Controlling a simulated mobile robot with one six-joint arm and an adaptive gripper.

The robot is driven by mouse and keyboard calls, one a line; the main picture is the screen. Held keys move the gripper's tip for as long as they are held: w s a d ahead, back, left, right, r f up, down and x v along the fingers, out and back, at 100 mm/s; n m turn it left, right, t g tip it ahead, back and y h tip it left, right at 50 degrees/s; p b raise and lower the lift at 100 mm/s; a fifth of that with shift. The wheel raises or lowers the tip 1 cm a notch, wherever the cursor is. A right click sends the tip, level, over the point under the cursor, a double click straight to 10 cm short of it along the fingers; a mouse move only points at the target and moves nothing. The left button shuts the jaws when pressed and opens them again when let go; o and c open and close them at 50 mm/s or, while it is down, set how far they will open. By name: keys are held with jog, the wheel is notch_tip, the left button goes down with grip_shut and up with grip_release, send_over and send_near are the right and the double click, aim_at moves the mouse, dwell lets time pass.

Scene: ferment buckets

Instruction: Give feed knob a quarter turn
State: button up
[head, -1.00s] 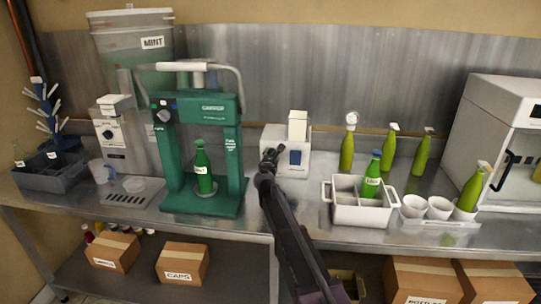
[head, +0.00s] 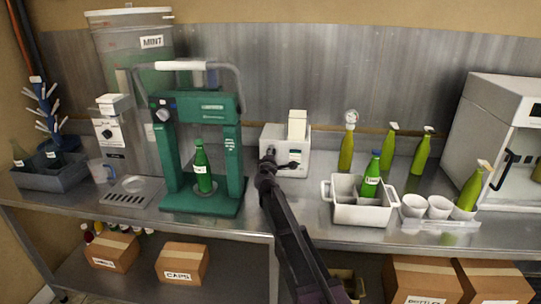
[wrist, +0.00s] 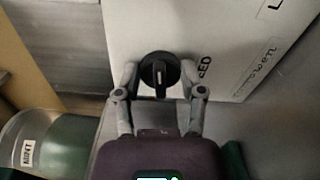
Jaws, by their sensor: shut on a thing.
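The feed knob (wrist: 159,74) is a round black knob with a pale pointer line, on the face of a white machine (wrist: 205,35). In the wrist view the line runs nearly up and down in the picture. Part of a printed label ending in "ED" shows to its right. My gripper (wrist: 159,80) has one finger on each side of the knob and is shut on it. In the head view the white machine (head: 300,137) stands on the bench, and my gripper (head: 267,160) is at its left front, hiding the knob.
A green press (head: 238,110) with a green bottle (head: 202,168) in it stands to the left. To the right are a white divided crate (head: 360,212) with a bottle, several white cups (head: 439,207) and several green bottles (head: 391,150). Cardboard boxes (head: 182,264) sit below the bench.

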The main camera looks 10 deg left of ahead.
jog(key=shift+w+a+m, duration=0.1)
jog(key=shift+w+m, duration=0.05)
jog(key=shift+m, duration=0.75)
jog(key=o, duration=1.2)
jog(key=shift+c, duration=0.2)
jog(key=s, duration=1.2)
jog(key=shift+a, duration=0.15)
jog(key=shift+s+f, duration=0.1)
